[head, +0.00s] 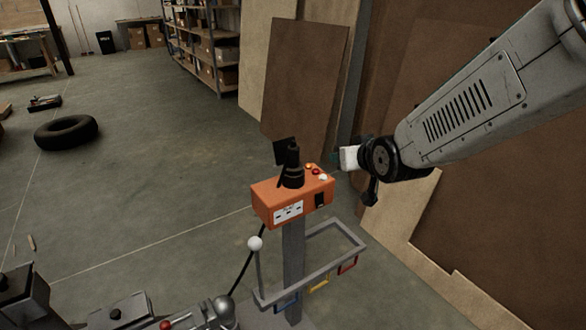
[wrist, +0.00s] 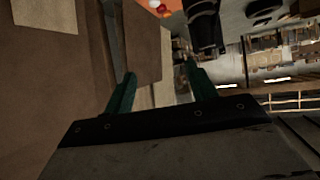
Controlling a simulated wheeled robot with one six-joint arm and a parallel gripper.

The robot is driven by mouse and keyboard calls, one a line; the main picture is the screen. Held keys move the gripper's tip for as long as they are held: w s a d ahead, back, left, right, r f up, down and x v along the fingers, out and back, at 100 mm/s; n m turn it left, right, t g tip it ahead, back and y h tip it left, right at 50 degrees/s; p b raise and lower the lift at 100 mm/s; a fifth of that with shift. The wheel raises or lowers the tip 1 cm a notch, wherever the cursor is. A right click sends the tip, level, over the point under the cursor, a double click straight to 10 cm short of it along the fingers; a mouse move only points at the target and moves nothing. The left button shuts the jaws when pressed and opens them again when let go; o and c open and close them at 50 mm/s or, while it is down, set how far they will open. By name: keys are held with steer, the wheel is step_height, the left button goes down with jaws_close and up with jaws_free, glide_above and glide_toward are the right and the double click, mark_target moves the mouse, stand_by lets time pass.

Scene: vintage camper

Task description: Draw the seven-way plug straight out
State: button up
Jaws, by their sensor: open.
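The black plug (head: 293,170) stands upright on top of an orange box (head: 265,202), with a square black flap (head: 284,151) beside its upper end. My gripper (head: 336,160) is to the right of the plug in the head view, apart from it, at about its height. In the wrist view my two green fingers (wrist: 160,82) are spread with nothing between them. A black shape that looks like the plug (wrist: 204,25) shows at the top of that view, beyond the right finger. A bit of the orange box (wrist: 174,4) shows at the top edge.
A grey frame (head: 335,240) with coloured loops is lower down. Brown boards (head: 305,90) lean behind. A tyre (head: 66,132) lies on open floor at left.

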mark_target(296, 152)
steer(key=w+a+f+t+y, duration=0.1)
steer(key=a, duration=0.2)
steer(key=w+a+f+n+t+y, duration=0.1)
steer(key=w+a+f+t, duration=0.1)
steer(key=a, duration=0.2)
steer(key=w+a+f+t+y, duration=0.1)
steer(key=a+f, duration=0.1)
steer(key=a, duration=0.1)
steer(key=shift+w+a+n+t+y, duration=0.3)
steer(key=shift+w+t, duration=0.1)
steer(key=x, duration=0.7)
steer(key=shift+w+f, duration=0.2)
steer(key=shift+w, duration=0.15)
steer(key=shift+c, duration=0.4)
jaws_close()
step_height(296, 152, up, 18)
steer(key=shift+f, duration=0.2)
